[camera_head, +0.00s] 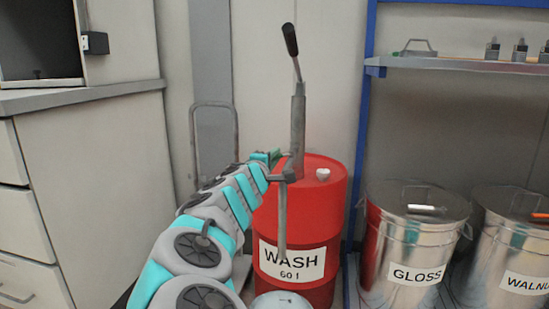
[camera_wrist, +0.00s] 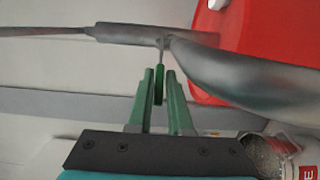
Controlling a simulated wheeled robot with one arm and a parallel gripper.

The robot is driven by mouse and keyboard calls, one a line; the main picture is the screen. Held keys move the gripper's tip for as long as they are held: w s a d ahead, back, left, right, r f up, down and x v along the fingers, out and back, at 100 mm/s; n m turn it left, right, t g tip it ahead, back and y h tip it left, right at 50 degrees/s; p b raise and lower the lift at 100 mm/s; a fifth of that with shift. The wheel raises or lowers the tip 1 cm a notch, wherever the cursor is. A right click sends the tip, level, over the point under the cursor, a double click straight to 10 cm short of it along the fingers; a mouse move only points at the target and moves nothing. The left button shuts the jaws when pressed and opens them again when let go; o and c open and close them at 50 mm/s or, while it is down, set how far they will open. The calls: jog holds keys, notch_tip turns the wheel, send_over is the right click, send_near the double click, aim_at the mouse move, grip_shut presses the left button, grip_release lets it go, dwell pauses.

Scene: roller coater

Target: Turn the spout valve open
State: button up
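A red drum (camera_head: 330,215) labelled WASH 60 l carries a grey hand pump (camera_head: 297,125) with a black handle. The pump's spout (camera_head: 282,215) bends down in front of the drum. In the wrist view a small green valve lever (camera_wrist: 158,85) hangs on a thin stem below the grey pump pipe (camera_wrist: 150,36). My gripper (camera_wrist: 160,74) has its two green fingers on either side of the lever, with narrow gaps showing. It is open and not clamped on the lever. In the head view my gripper (camera_head: 272,156) is small and partly hidden beside the pump.
Metal bins labelled GLOSS (camera_head: 412,240) and WALNUT (camera_head: 510,250) stand right of the drum. A blue-posted shelf (camera_head: 460,65) is above them. A cabinet (camera_head: 90,180) stands at left, and a grey tubular frame (camera_head: 192,145) is behind my arm.

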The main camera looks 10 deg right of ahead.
jog(key=o, duration=0.3)
jog(key=shift+o, duration=0.2)
jog(key=shift+s, duration=0.1)
jog(key=v, duration=0.7)
jog(key=shift+s+a+p, duration=0.2)
jog(key=shift+s+p, duration=0.1)
jog(key=shift+c, duration=0.2)
